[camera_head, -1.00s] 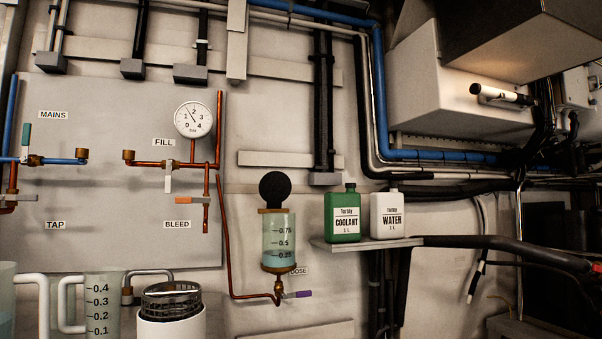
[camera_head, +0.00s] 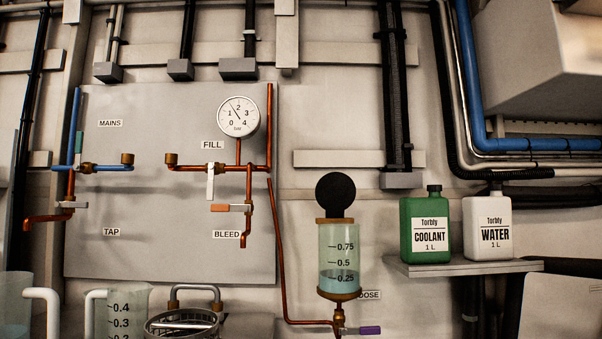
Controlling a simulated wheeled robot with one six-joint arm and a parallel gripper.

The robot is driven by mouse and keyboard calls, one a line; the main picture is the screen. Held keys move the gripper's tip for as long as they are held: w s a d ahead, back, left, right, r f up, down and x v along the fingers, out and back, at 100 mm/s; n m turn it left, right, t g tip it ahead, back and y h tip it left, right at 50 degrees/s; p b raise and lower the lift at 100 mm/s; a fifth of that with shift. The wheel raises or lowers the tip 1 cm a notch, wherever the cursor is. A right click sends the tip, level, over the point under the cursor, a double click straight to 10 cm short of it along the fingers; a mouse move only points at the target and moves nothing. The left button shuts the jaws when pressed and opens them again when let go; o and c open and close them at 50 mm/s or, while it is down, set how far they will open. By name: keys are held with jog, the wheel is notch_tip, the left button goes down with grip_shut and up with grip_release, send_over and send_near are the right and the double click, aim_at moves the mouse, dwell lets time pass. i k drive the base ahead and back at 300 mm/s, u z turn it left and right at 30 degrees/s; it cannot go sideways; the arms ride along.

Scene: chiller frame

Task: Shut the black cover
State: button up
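The black cover (camera_head: 335,195) is a round black disc at the top of the clear dosing vessel (camera_head: 339,248). It stands upright above the vessel's brass-coloured top rim, so the cover looks open. The vessel has marks 0.25, 0.5 and 0.75 and holds pale blue liquid to a little above 0.25. Below it are a copper fitting and a purple-handled valve (camera_head: 370,330) by the partly hidden DOSE label. My gripper is not in view.
A green coolant bottle (camera_head: 424,227) and a white water bottle (camera_head: 488,228) stand on a shelf (camera_head: 450,269) right of the vessel. Copper pipes, valves and a gauge (camera_head: 238,116) are on the left panel. Measuring jugs (camera_head: 125,310) and a wire basket (camera_head: 182,324) are at lower left.

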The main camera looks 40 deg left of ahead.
aim_at(336, 192)
jog(key=u, duration=0.65)
jog(key=i, duration=0.6)
jog(key=u, duration=0.7)
